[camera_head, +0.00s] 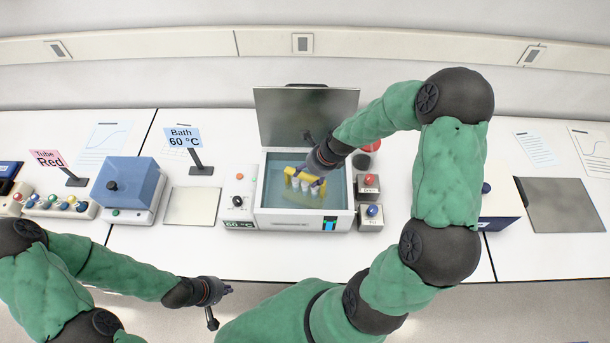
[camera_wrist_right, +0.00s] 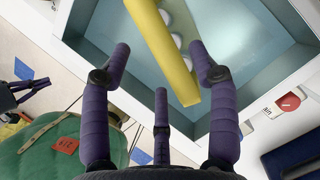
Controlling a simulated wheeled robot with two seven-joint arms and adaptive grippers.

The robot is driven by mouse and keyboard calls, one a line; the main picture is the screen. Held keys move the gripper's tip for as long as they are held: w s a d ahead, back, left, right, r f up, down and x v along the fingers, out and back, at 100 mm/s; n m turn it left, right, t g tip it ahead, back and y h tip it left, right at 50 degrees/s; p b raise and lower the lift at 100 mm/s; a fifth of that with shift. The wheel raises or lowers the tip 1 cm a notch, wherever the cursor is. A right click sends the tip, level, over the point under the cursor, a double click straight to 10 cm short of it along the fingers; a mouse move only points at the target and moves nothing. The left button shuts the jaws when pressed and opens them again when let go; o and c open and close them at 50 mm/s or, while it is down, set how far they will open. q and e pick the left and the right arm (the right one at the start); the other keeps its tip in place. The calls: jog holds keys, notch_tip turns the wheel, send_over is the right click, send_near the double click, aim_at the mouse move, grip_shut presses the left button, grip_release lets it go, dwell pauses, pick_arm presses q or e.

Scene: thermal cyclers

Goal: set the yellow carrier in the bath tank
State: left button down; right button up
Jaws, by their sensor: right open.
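The yellow carrier (camera_head: 293,174) holds several pale tubes and stands inside the bath tank (camera_head: 263,207), with its lower part in the water. My right gripper (camera_head: 314,171) is over the tank, close to the carrier's top. In the right wrist view the yellow carrier (camera_wrist_right: 165,50) runs beyond and between the spread fingers of my right gripper (camera_wrist_right: 157,58), which is open. Whether a finger touches the carrier I cannot tell. The tank's lid (camera_head: 300,115) stands raised at the back. My left gripper (camera_head: 221,304) is open and empty, in front of the bench.
A "Bath 60 °C" sign (camera_head: 182,137) and a blue-lidded block (camera_head: 128,185) stand left of the tank. Red (camera_head: 369,180) and blue (camera_head: 372,211) button boxes sit close on its right. A grey pad (camera_head: 192,206) lies flat. The bench right of the buttons is partly hidden by my arm.

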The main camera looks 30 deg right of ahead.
jog(key=p+v, duration=0.1)
jog(key=v, duration=0.6)
jog(key=shift+s+r, duration=0.2)
jog(key=shift+r, duration=0.1)
